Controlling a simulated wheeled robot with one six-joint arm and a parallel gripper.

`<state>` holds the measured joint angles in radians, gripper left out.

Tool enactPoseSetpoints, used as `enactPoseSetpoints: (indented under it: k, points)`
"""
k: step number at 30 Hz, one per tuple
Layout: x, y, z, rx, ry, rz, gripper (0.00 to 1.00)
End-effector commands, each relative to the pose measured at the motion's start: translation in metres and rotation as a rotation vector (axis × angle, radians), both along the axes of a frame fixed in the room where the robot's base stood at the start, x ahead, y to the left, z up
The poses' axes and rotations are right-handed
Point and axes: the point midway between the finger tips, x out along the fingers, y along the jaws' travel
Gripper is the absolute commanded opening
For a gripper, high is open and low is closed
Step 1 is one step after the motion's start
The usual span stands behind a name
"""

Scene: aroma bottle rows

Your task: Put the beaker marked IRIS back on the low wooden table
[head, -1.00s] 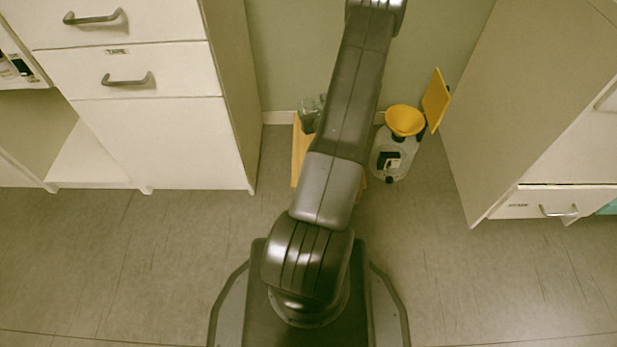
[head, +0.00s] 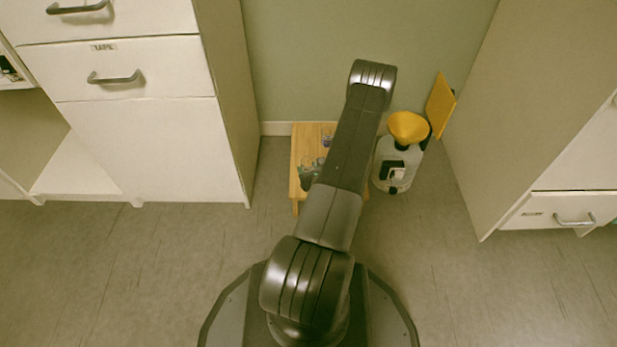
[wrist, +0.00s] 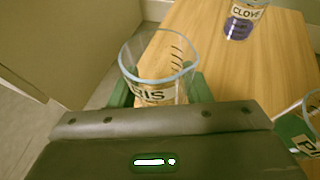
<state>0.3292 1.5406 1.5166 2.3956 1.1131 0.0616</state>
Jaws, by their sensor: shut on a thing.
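The clear glass beaker (wrist: 158,68) shows in the wrist view with part of its label, reading "RIS". My gripper (wrist: 160,92) is shut on it, with green fingers on either side. The low wooden table (wrist: 215,75) lies behind and below; the beaker overlaps its left edge in the picture. I cannot tell whether its base touches the top. In the head view my gripper (head: 309,174) is at the table (head: 303,145), partly hidden by my arm.
A beaker marked CLOVE (wrist: 240,22) with purple contents stands on the table's far part. Another beaker (wrist: 312,112) is cut off at the right edge. A jug with a yellow funnel (head: 407,128) stands right of the table. Cabinets flank both sides.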

Motion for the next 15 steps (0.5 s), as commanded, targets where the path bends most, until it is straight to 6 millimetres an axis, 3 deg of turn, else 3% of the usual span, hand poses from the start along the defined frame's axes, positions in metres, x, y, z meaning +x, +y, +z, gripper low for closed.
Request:
enactPoseSetpoints:
  k: [5, 15]
  points:
    - [0.0, 0.0, -0.029, 0.0, 0.001, 0.0, 0.2]
    - [0.0, 0.0, -0.031, 0.0, 0.0, 0.0, 0.2]
